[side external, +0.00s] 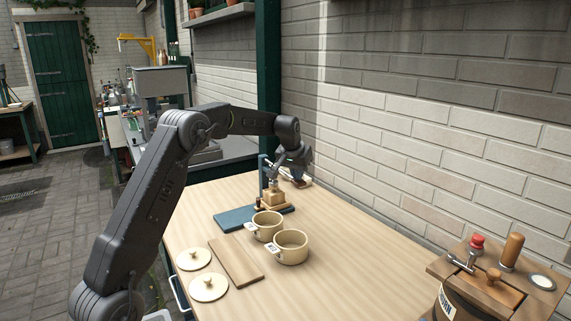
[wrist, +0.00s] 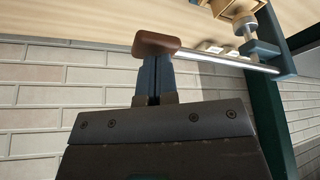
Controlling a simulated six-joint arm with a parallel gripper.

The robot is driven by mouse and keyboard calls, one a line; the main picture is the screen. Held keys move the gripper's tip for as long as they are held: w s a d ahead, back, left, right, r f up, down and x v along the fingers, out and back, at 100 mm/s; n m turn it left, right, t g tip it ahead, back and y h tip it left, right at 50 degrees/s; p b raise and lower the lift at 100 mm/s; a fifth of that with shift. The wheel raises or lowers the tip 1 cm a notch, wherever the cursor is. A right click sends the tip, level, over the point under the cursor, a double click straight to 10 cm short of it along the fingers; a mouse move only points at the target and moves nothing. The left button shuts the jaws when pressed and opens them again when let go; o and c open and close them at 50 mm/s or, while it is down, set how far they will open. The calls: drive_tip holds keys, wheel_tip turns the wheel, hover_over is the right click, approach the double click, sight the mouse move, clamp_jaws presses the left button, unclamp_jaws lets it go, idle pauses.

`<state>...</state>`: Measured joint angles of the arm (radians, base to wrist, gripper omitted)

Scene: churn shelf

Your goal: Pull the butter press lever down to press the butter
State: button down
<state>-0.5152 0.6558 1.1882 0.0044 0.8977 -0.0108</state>
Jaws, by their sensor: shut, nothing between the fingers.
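The butter press has a blue base (side external: 232,219), a blue upright and a wooden box (side external: 270,199), at the far side of the table. My gripper (side external: 297,158) is beside the press's upper part; its fingers are too small to make out there. In the wrist view, my gripper (wrist: 155,62) has its two fingers together with nothing between them. The fingertips are at the brown handle end (wrist: 150,42) of the press lever, overlapping it in the picture; I cannot tell whether they touch. The lever's metal rod (wrist: 225,60) runs right to the blue press frame (wrist: 268,52).
Two cream pots (side external: 291,247) stand in front of the press. Two round lids (side external: 208,288) and a wooden board (side external: 235,262) lie to their left. A churn (side external: 480,285) stands at the right. The brick wall (side external: 420,130) is close behind the press. The table's right middle is clear.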

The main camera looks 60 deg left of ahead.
drive_tip(key=shift+s+f, duration=0.1)
drive_tip(key=shift+f, duration=1.45)
idle(3.0)
drive_tip(key=shift+r, duration=0.1)
drive_tip(key=shift+r, duration=6.2)
drive_tip(key=shift+d, duration=0.1)
drive_tip(key=s+d+r+m+t, duration=0.1)
drive_tip(key=s+d+r+m, duration=0.15)
drive_tip(key=s+d, duration=0.6)
drive_tip(key=s+d+r+m, duration=0.1)
drive_tip(key=s+d+r, duration=0.2)
drive_tip(key=s+d, duration=0.55)
drive_tip(key=s+d+f+m+h, duration=0.1)
drive_tip(key=s+d+f, duration=0.4)
drive_tip(key=s, duration=0.3)
drive_tip(key=s+d+f+m+h, duration=0.1)
drive_tip(key=s+d+f, duration=0.3)
drive_tip(key=s+d, duration=0.4)
drive_tip(key=shift+s+f+t, duration=0.3)
drive_tip(key=shift+s+f, duration=0.05)
drive_tip(key=shift+s, duration=0.2)
